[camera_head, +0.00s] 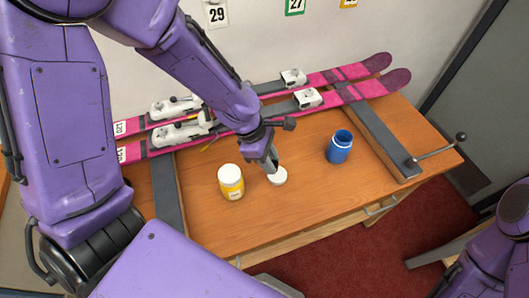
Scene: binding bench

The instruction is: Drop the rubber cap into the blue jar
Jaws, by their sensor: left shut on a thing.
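The blue jar (340,147) stands upright on the right part of the bench top. My left gripper (271,165) points down at the middle of the bench, left of the blue jar. I cannot make out a separate rubber cap. My right gripper is out of view; only part of that arm shows at the lower right.
A yellow jar (231,183) with a white lid stands just left of my left gripper. Two pink skis (345,84) with white bindings lie along the back. Dark rails (380,140) flank the work area, one with a crank handle (440,149). The wood (300,205) in front is clear.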

